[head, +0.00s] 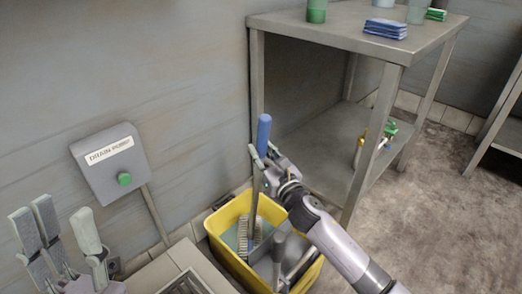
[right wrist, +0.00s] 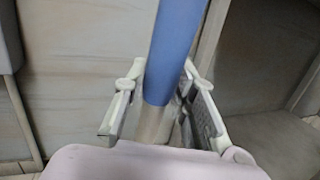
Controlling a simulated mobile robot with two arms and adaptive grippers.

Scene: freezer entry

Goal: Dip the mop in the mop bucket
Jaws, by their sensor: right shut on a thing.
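The mop has a blue grip (head: 263,132) and a grey shaft. It stands nearly upright, its lower end inside the yellow mop bucket (head: 233,262). Pale, strand-like bristles show around the shaft's lower end in the bucket. My right gripper (head: 258,158) is shut on the mop handle just below the blue grip. The right wrist view shows the blue grip (right wrist: 172,55) between the two fingers. My left gripper (head: 68,240) is at the lower left, fingers apart and empty, away from the mop.
A grey wringer part and handle (head: 278,258) sit in the bucket's right side. A steel table (head: 340,38) with a lower shelf stands behind it, with blue cloths (head: 386,29) on top. A drain pump box (head: 110,160) is on the wall. The floor at right is clear.

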